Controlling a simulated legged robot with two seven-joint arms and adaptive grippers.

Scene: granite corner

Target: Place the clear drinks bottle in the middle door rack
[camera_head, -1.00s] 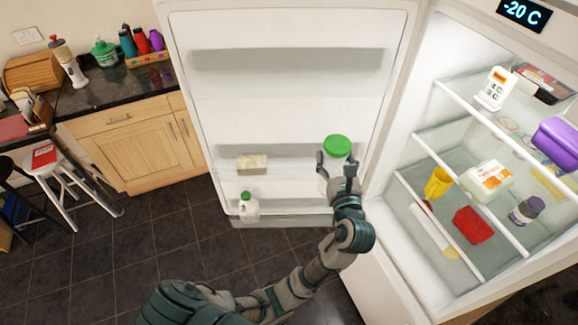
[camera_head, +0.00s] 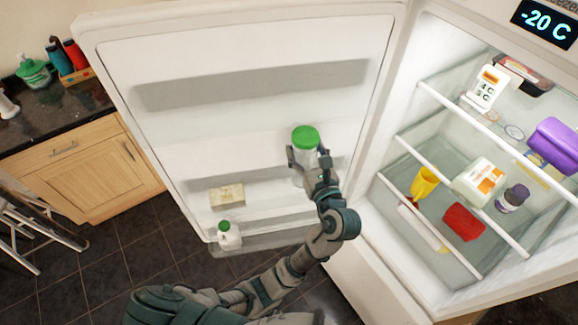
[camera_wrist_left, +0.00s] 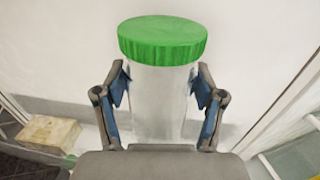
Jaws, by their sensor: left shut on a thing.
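The clear drinks bottle (camera_head: 305,142) has a wide green lid and stands upright between the fingers of my left gripper (camera_head: 304,160), in front of the open fridge door. In the left wrist view the clear bottle (camera_wrist_left: 160,100) fills the middle, with a finger of the left gripper (camera_wrist_left: 160,100) on each side. The gripper is shut on it. My right gripper is not in view.
A small white bottle with a green cap (camera_head: 229,234) stands in the lower door rack (camera_head: 260,240). The upper door rack (camera_head: 220,85) looks empty. A wooden cabinet (camera_head: 85,170) is at left.

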